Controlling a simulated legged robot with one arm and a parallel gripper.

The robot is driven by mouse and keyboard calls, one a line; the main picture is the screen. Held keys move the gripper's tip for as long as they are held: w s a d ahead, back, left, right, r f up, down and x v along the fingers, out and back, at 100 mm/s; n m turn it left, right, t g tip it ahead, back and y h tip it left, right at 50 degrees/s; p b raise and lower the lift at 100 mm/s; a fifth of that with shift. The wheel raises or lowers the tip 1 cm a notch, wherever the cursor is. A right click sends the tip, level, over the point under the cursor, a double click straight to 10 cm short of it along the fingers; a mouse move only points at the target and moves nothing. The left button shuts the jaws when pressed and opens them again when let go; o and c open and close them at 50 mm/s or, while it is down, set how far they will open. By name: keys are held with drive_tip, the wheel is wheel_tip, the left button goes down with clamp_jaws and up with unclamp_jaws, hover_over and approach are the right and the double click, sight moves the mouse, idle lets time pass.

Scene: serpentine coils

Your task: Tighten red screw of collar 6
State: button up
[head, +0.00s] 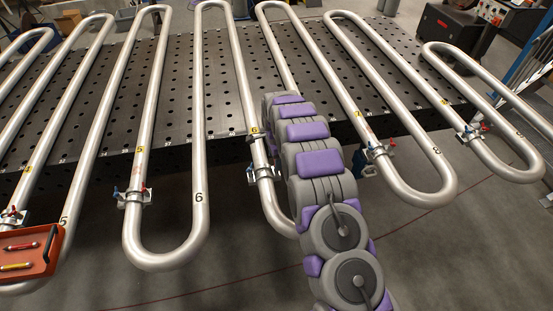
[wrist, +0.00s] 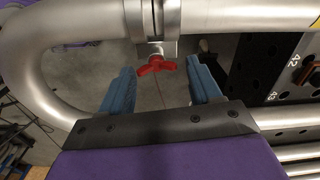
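In the head view, a metal collar (head: 263,174) is clamped on the pipe below the yellow 6 mark, just left of my arm. Its red screw is not clear there. In the wrist view, a collar (wrist: 155,22) wraps the silver pipe, and a red wing screw (wrist: 157,66) sticks out from its lower side. My gripper (wrist: 160,78) is open, with blue fingers on both sides of the red screw and gaps left and right. The fingers do not visibly touch it. My gripper is hidden behind my arm in the head view.
Silver serpentine pipes (head: 205,60) run across a black perforated table (head: 225,100). Other collars (head: 134,197) sit on neighbouring coils, one at the right (head: 377,151). An orange tray (head: 40,262) with red and yellow tools is at lower left. Pipe and a dark plate (wrist: 265,55) flank the gripper.

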drive_tip(key=shift+o, duration=1.4)
drive_tip(key=shift+f, duration=0.15)
drive_tip(key=shift+r, duration=0.25)
wheel_tip(320, 180, up, 17)
drive_tip(key=shift+a+f, duration=0.15)
